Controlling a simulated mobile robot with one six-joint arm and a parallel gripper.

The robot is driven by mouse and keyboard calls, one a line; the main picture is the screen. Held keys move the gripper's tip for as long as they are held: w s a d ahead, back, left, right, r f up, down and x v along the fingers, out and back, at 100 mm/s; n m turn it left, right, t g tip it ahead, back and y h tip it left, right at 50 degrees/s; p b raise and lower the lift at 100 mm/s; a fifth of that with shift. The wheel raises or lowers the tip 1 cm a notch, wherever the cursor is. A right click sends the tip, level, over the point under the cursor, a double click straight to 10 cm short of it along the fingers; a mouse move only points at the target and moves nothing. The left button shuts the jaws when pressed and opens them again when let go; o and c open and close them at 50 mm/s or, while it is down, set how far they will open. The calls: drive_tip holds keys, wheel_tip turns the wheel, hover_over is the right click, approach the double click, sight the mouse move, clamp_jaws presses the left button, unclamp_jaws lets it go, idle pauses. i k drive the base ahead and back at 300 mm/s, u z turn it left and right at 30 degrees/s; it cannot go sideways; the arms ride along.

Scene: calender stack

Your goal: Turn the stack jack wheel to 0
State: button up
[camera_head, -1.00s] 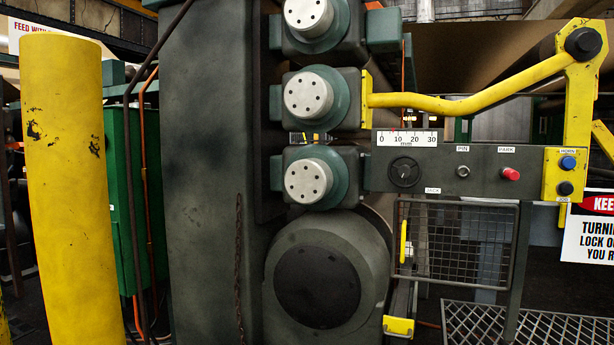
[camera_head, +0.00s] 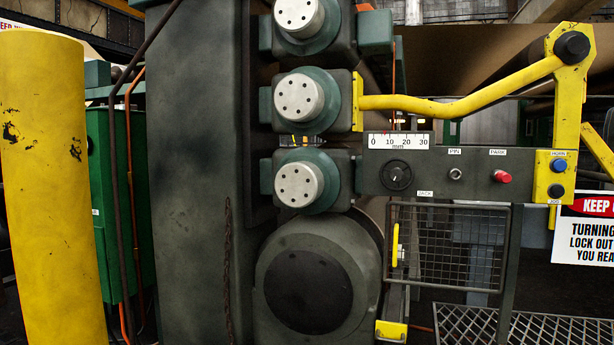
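The stack jack wheel (camera_head: 396,175) is a small dark round handwheel on the grey control panel (camera_head: 440,185), above the JACK label (camera_head: 425,193). Above it is a white scale (camera_head: 398,141) marked 0, 10, 20, 30 mm. A small red pointer shows at the scale's top edge between 0 and 10, nearer 10. My gripper is not in this view, so its distance from the wheel cannot be told.
Right of the wheel are the PIN knob (camera_head: 455,174), red PARK knob (camera_head: 502,176) and blue HORN button (camera_head: 559,165). A yellow bent lever (camera_head: 460,103) crosses above the panel. A wire guard (camera_head: 450,245) hangs below. A yellow post (camera_head: 45,190) stands at left.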

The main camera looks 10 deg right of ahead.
sight(397, 175)
drive_tip(key=i, duration=0.95)
drive_tip(key=z, duration=0.05)
